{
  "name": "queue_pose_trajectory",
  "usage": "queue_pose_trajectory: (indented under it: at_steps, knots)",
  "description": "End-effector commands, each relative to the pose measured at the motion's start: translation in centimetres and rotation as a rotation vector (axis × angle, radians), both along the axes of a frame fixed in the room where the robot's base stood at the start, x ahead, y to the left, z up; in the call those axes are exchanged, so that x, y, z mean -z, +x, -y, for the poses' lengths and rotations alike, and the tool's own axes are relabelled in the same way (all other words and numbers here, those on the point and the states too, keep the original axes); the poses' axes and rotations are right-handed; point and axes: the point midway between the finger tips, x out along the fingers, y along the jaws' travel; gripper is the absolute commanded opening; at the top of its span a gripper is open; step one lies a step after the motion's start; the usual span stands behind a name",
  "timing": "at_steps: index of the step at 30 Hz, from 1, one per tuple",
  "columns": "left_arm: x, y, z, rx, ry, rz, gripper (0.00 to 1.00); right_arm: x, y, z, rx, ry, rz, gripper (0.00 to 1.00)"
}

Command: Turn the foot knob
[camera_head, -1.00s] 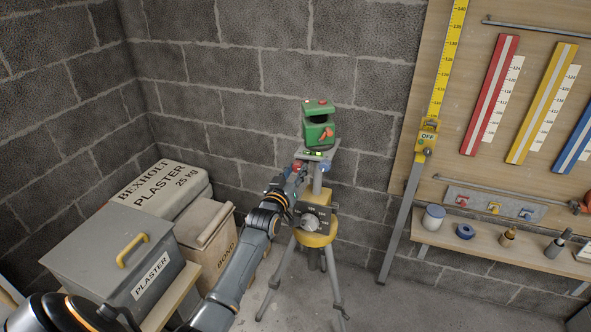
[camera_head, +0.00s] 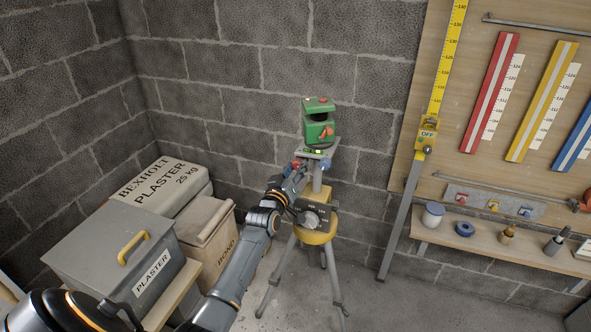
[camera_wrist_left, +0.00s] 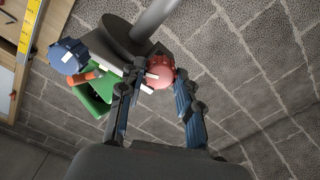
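A green laser level (camera_head: 318,128) sits on a small plate on top of a tripod (camera_head: 340,285). Under the plate are a red knob (camera_head: 296,163) and a blue knob (camera_head: 325,164). My left gripper (camera_head: 298,169) is up at the red knob. In the left wrist view the red knob (camera_wrist_left: 160,72), with a white mark, lies between the two fingertips of my left gripper (camera_wrist_left: 160,78). Whether both fingers press on it is unclear. The blue knob (camera_wrist_left: 68,56) is free, farther left in that view. My right gripper is not in view.
A dial box (camera_head: 312,217) and yellow collar (camera_head: 314,238) are on the tripod below my gripper. A grey plaster box (camera_head: 95,255), a plaster bag (camera_head: 165,188) and a bond bag (camera_head: 205,240) stand left. A shelf (camera_head: 480,240) and board are right.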

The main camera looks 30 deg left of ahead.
Motion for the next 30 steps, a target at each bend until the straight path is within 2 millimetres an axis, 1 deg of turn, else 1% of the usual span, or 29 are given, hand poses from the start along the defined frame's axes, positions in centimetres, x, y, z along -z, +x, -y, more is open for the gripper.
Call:
queue_pose_trajectory:
  at_steps: [1,2,8,11,14,17,20,24,27,30]
  knots:
    - [0.0,0.0,0.0,0.000,0.000,-0.001,0.49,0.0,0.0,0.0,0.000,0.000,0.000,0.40]
    - [0.0,0.0,0.0,0.000,0.000,-0.001,0.54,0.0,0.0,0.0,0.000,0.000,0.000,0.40]
    - [0.0,0.0,0.0,0.000,0.001,0.000,0.54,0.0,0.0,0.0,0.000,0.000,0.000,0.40]
    - [0.0,-0.1,0.0,0.000,0.001,0.000,0.54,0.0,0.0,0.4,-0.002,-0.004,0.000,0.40]
    - [0.1,-0.6,0.2,0.000,0.000,-0.001,0.54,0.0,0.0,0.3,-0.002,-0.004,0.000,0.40]
    - [0.2,-1.9,0.5,0.001,-0.001,-0.002,0.54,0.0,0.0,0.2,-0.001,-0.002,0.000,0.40]
    - [0.2,-3.9,1.0,0.001,0.001,-0.002,0.54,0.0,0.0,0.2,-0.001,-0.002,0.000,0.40]
    - [0.2,-6.9,1.7,0.000,0.000,-0.002,0.54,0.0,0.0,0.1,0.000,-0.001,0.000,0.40]
    - [0.1,-8.8,2.1,0.000,0.000,-0.002,0.54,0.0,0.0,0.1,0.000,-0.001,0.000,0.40]
    - [0.1,-10.2,2.5,0.000,0.000,-0.002,0.54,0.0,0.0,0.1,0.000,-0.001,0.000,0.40]
